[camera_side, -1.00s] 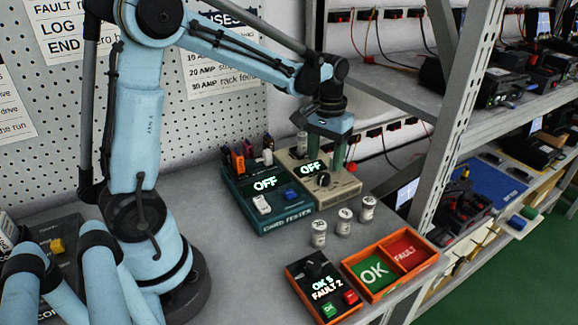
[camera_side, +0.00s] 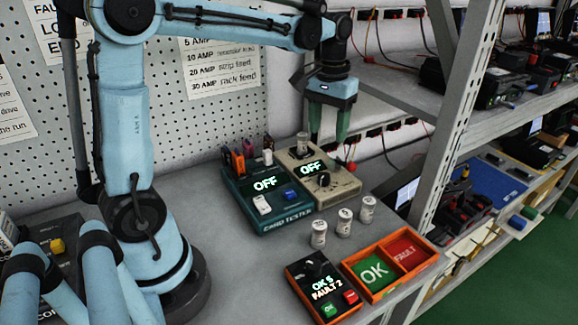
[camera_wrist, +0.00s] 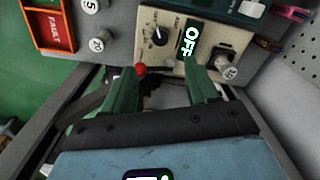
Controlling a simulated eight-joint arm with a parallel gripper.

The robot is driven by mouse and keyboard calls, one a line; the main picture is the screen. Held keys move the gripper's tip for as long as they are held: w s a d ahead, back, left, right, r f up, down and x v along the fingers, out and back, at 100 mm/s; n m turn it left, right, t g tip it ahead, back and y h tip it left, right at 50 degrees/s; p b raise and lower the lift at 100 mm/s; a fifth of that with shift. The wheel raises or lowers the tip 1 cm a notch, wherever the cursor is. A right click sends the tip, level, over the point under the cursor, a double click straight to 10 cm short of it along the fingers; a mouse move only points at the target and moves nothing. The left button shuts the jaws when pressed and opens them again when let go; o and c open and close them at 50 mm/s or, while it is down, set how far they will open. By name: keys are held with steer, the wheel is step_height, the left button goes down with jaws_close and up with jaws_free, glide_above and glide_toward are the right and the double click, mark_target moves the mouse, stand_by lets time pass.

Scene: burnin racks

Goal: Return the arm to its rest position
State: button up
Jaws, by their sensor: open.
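My gripper (camera_side: 328,132) has green fingers and hangs pointing down, just above and behind the beige tester box (camera_side: 338,186). In the wrist view the fingers of my gripper (camera_wrist: 165,82) stand apart with nothing between them. The beige box shows OFF and has a black knob (camera_side: 323,179) and a white cylinder (camera_side: 302,143) at its back. The teal card tester (camera_side: 290,222) beside it also shows OFF. No object is held.
Several white cylinders (camera_side: 344,222) stand in front of the testers. An orange tray (camera_side: 350,262) with OK and FAULT sections and a counter box (camera_side: 306,292) are at the front. A metal shelf post (camera_side: 462,110) rises at right; a pegboard (camera_side: 215,115) stands behind.

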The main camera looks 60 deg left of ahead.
steer(key=s+d+f+m+t, duration=0.2)
steer(key=s+d+m+t, duration=0.2)
steer(key=s+d+t, duration=0.3)
steer(key=s, duration=0.3)
steer(key=shift+s+d+f, duration=0.25)
steer(key=shift+d+f, duration=0.1)
steer(key=shift+f, duration=0.05)
steer(key=shift+c, duration=0.4)
steer(key=shift+d, duration=0.1)
